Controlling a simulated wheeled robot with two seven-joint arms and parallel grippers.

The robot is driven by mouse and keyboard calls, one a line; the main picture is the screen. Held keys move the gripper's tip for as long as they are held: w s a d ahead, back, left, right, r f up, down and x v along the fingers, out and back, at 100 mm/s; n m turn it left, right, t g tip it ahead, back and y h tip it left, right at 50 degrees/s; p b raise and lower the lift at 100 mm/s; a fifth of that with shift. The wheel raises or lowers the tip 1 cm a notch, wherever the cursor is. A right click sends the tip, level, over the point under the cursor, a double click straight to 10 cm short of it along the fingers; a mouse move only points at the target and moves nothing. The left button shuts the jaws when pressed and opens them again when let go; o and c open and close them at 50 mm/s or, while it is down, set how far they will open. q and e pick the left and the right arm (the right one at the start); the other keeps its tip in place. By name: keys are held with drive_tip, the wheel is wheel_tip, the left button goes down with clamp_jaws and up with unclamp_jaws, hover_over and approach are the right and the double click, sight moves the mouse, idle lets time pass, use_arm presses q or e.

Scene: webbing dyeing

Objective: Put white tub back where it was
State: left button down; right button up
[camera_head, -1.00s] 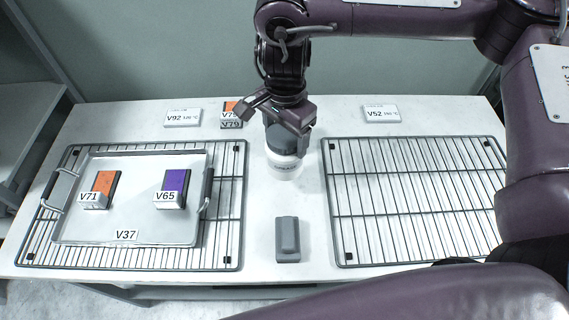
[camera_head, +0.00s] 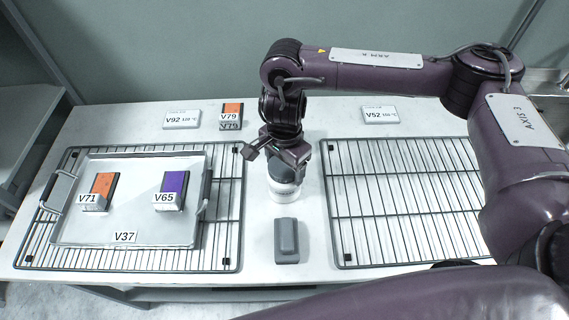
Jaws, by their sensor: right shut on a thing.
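The white tub (camera_head: 283,190) has a dark grey upper part and stands upright on or just above the table, in the gap between the two wire racks. I cannot tell whether its base touches the table. My right gripper (camera_head: 279,150) comes down from above and is shut on the tub's upper part, hiding its top. My left gripper is not in view.
A grey block (camera_head: 286,240) lies in front of the tub. A tray (camera_head: 125,237) with orange and purple samples sits on the left rack (camera_head: 229,228). The right rack (camera_head: 402,206) is empty. Labels V92 (camera_head: 181,119), V79 (camera_head: 231,116) and V52 (camera_head: 381,115) stand behind.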

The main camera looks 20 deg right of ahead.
drive_tip(key=o, duration=1.4)
drive_tip(key=shift+f, duration=0.15)
drive_tip(key=o, duration=0.4)
drive_tip(key=shift+o, duration=0.2)
wheel_tip(320, 180, up, 12)
drive_tip(key=shift+r, duration=0.2)
drive_tip(key=shift+s, duration=0.1)
